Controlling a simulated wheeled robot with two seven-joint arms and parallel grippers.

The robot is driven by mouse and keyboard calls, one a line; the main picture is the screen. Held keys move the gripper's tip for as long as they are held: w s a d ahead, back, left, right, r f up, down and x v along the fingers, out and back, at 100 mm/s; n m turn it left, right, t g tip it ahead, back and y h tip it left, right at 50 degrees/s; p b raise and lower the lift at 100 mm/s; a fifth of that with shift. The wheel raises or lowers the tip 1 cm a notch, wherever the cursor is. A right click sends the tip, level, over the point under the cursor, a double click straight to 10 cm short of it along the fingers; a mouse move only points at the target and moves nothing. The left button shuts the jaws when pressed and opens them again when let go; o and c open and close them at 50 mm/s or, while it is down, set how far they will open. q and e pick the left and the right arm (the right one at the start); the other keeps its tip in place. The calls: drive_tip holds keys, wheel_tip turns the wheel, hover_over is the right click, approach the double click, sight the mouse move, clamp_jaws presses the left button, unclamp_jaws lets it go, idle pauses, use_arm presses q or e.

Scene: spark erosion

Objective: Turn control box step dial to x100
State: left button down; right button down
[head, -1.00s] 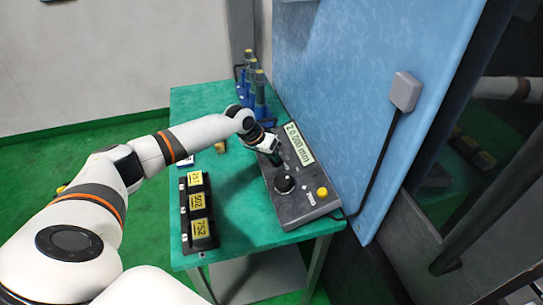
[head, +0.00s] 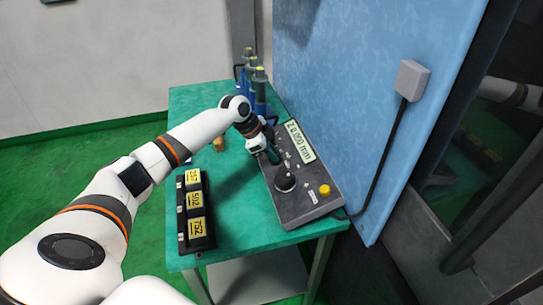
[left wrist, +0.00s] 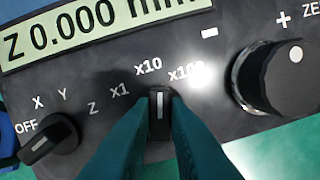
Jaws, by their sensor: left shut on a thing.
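The control box (head: 310,200) lies on the green table, with a display reading Z 0.000 mm. It also shows in the left wrist view (left wrist: 95,62). My left gripper (head: 274,156) is at the box; in the left wrist view its two teal fingers (left wrist: 160,118) are shut on the black step dial (left wrist: 159,128), one on each side. The dial's white mark points straight up in that view, near the x10 label (left wrist: 148,66) and slightly to its right. The x100 label (left wrist: 186,73) is partly washed out by glare. The fingers hide the dial's sides. My right gripper is not in view.
Beside the step dial are the axis selector (left wrist: 48,140), its mark toward OFF, and a large round knob (left wrist: 275,78). A yellow button (head: 324,190) is at the box's near end. A black rack with yellow labels (head: 206,240) stands left. A blue panel (head: 350,90) rises behind.

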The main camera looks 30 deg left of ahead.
use_arm(q)
drive_tip(key=m+b, duration=0.1)
drive_tip(key=m, duration=0.2)
drive_tip(key=shift+m, duration=0.3)
drive_tip(key=shift+w+m+g+b, duration=0.1)
drive_tip(key=shift+m+g+b, duration=0.5)
drive_tip(key=shift+m, duration=1.1)
drive_tip(key=c, duration=1.4)
unclamp_jaws()
drive_tip(key=b+v, duration=0.1)
drive_tip(key=v, duration=1.1)
drive_tip(key=shift+b, duration=0.4)
